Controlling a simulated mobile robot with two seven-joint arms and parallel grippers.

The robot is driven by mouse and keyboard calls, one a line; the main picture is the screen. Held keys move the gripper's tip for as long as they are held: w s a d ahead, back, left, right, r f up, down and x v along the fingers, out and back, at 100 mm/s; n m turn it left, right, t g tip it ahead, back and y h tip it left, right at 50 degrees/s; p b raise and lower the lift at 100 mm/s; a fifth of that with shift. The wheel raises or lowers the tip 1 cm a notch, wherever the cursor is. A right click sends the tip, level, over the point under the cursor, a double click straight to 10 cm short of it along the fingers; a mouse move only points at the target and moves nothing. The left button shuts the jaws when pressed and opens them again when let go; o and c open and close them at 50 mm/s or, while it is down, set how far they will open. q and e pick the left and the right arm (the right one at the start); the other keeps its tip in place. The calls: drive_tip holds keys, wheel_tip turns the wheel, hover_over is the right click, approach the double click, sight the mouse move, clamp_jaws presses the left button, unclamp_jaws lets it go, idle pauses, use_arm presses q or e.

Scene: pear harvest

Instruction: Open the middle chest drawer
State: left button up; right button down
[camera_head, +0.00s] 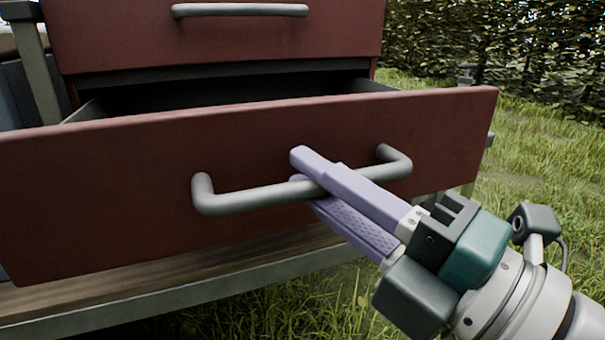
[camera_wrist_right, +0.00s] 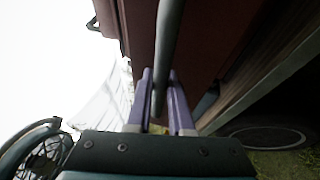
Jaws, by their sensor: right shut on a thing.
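A dark red chest drawer (camera_head: 100,195) stands pulled out in the head view, with a dark gap showing its inside behind the front panel. Its grey bar handle (camera_head: 245,201) runs across the front. My right gripper (camera_head: 303,170) is shut on this handle, with one purple finger above the bar and one below. In the right wrist view the handle (camera_wrist_right: 169,40) runs between the two purple fingers (camera_wrist_right: 160,92). Another red drawer (camera_head: 110,35) with its own grey handle (camera_head: 240,10) is above and looks closed. My left gripper is not in view.
A wooden board with a metal edge (camera_head: 190,285) lies below the open drawer. A grey metal post (camera_head: 38,75) stands at the left. Grass (camera_head: 545,170) and a hedge (camera_head: 540,55) are to the right. A wheel (camera_wrist_right: 268,135) shows in the right wrist view.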

drive_tip(key=c, duration=0.8)
unclamp_jaws()
drive_tip(key=v, duration=1)
